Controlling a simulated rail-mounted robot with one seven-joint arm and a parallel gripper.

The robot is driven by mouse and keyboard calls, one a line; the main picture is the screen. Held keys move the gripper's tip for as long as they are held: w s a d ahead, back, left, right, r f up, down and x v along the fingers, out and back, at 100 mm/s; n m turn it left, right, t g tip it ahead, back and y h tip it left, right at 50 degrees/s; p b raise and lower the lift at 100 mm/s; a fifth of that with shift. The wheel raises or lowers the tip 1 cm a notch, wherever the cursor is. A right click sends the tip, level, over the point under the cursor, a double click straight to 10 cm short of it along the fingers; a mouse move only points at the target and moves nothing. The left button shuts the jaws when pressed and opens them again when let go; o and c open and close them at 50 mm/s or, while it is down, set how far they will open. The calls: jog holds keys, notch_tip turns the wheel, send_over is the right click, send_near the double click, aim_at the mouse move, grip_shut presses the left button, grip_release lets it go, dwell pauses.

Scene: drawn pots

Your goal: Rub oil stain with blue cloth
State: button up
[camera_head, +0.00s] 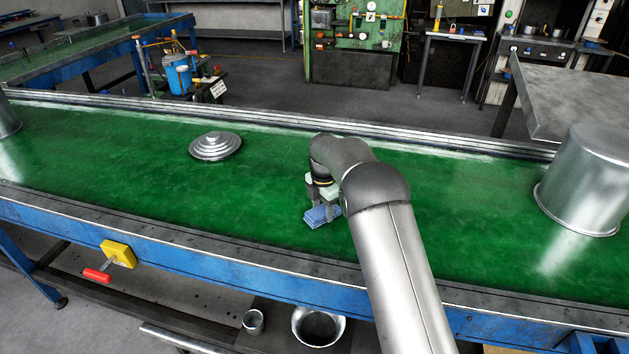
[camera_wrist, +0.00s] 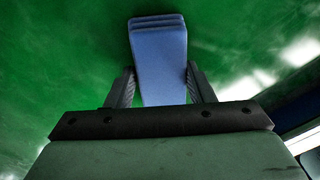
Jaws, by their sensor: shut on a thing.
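The blue cloth (camera_head: 318,216) is a folded, layered pad at the middle of the green belt, under my arm. My gripper (camera_head: 322,210) is shut on it. The wrist view shows the blue cloth (camera_wrist: 158,52) between the two dark fingers of my gripper (camera_wrist: 161,88), with its layered end pointing away. Green surface shows around the cloth. I cannot tell whether the cloth touches the belt. I cannot make out a clear oil stain; the green belt (camera_head: 120,165) has only faint darker and lighter patches. My arm hides part of the belt.
A stepped round metal lid (camera_head: 215,146) lies left of my gripper. A large metal pot (camera_head: 586,182) stands at the right, and part of another (camera_head: 6,118) shows at the left edge. A metal rail runs along the belt's far side. The belt between lid and cloth is clear.

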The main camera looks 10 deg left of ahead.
aim_at(314, 242)
jog(key=shift+s+a+f+b, duration=0.1)
jog(key=shift+s+a+b, duration=0.15)
jog(key=shift+s+b, duration=0.95)
jog(key=shift+s+a+r+b, duration=0.1)
jog(key=shift+s+a+b, duration=0.15)
jog(key=shift+s, duration=1.9)
jog(key=shift+s+a+f+b, duration=0.1)
jog(key=shift+s+a+b, duration=0.15)
jog(key=shift+s+b, duration=0.95)
jog(key=shift+s+r+p, duration=0.35)
jog(key=shift+s+p, duration=0.25)
jog(key=shift+p, duration=0.25)
notch_tip(314, 242, up, 2)
jog(key=shift+w+a+r+p, duration=0.1)
jog(key=shift+p, duration=0.2)
jog(key=shift+r+p, duration=1.8)
jog(key=shift+r, duration=1)
